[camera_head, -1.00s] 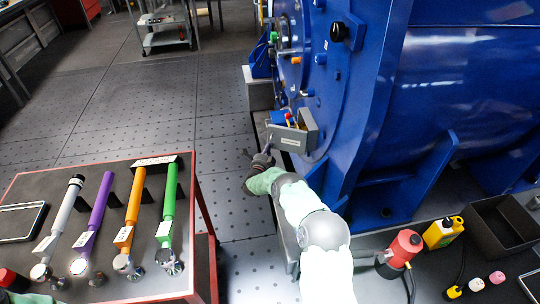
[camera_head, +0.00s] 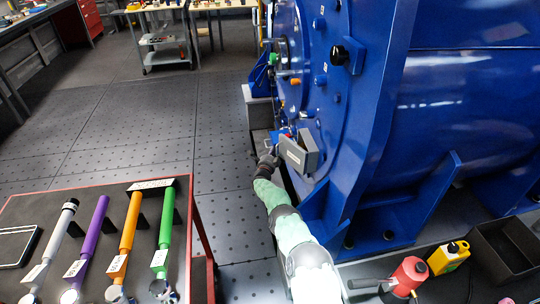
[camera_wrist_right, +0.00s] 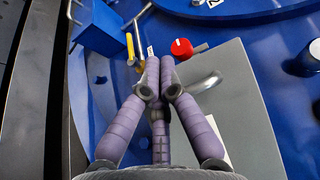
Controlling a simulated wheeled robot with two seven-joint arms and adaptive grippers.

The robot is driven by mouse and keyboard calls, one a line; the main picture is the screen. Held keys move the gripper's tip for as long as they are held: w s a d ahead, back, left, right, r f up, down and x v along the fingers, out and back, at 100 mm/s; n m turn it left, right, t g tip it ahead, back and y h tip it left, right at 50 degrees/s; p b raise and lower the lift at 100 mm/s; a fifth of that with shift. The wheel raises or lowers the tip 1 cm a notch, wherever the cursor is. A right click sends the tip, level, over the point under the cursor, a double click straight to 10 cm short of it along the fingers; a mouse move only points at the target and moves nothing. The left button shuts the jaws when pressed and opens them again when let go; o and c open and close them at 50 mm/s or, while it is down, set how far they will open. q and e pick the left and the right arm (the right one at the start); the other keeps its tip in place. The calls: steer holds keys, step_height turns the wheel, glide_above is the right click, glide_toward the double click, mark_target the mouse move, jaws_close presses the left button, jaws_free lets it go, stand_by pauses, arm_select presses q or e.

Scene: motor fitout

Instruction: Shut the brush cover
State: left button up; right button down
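The brush cover (camera_head: 294,154) is a grey box-like lid with a white label on the blue motor's (camera_head: 345,110) near end. It stands out from the motor face, and small red and blue parts show beside it. In the right wrist view its grey panel (camera_wrist_right: 232,115) and a curved metal handle (camera_wrist_right: 205,84) fill the right side. My right gripper (camera_head: 268,158) is at the cover's left edge. In the wrist view its purple fingers (camera_wrist_right: 160,64) are drawn together with nothing seen between them, left of the handle. Contact with the cover cannot be told. My left gripper is out of view.
A red knob (camera_wrist_right: 182,48) and a yellow part (camera_wrist_right: 130,47) lie just past the fingers. A red-edged table (camera_head: 197,235) with coloured-handled tools stands at left. The floor between is clear.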

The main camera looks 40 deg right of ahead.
steer(key=shift+w+d, duration=0.2)
steer(key=shift+d, duration=0.65)
steer(key=shift+a, duration=0.1)
